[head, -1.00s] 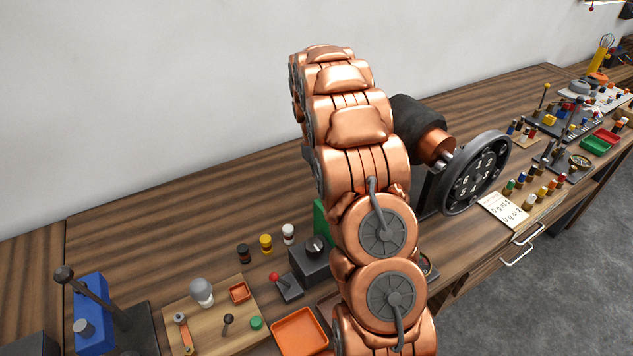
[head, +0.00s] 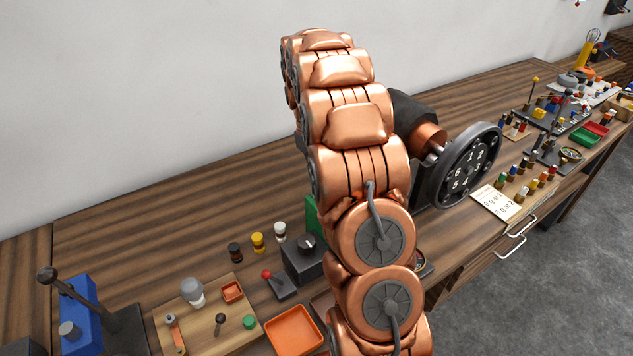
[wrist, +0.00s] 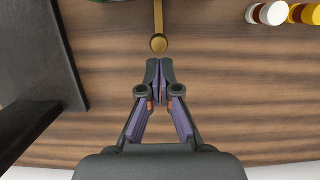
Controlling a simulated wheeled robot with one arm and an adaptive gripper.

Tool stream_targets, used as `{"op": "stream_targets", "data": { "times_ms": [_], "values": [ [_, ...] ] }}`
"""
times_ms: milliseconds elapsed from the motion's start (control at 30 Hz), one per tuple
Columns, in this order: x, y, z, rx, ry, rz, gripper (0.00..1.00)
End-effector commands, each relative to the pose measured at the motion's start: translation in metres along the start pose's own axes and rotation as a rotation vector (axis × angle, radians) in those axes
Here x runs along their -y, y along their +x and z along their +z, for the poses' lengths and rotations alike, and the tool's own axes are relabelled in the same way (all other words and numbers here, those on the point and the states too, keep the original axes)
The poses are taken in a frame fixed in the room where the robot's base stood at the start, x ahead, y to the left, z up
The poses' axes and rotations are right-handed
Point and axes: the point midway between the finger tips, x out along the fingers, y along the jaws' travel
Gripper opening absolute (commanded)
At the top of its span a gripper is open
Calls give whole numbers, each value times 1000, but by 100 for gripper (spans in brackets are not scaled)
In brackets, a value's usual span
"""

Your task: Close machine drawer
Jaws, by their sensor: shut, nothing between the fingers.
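At the right of the head view, two pale metal handles show at the front of the wooden bench, an upper handle (head: 524,228) and a lower handle (head: 511,248). A wooden front (head: 462,283) lies below the bench edge; I cannot tell which part is the machine drawer or how far it stands open. The copper arm hides part of the bench front. My gripper (wrist: 160,84) shows in the wrist view, fingers together and empty, over bare wood. A brass rod with a round end (wrist: 159,43) lies just beyond its tips. My gripper is hidden in the head view.
A numbered dial wheel (head: 467,165) stands right of the arm. A dark block (wrist: 35,55) is left of my gripper in the wrist view. White (wrist: 270,13) and yellow (wrist: 305,13) cylinders are at upper right. An orange tray (head: 294,330) lies left of the arm.

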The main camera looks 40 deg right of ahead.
Motion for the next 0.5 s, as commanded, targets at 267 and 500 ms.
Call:
{"op": "stream_targets", "data": {
  "times_ms": [267,500],
  "values": [
    [2,-44,-4,-12,-5,3,0],
    [2,-72,-5,-13,-5,3,0]
  ]
}}
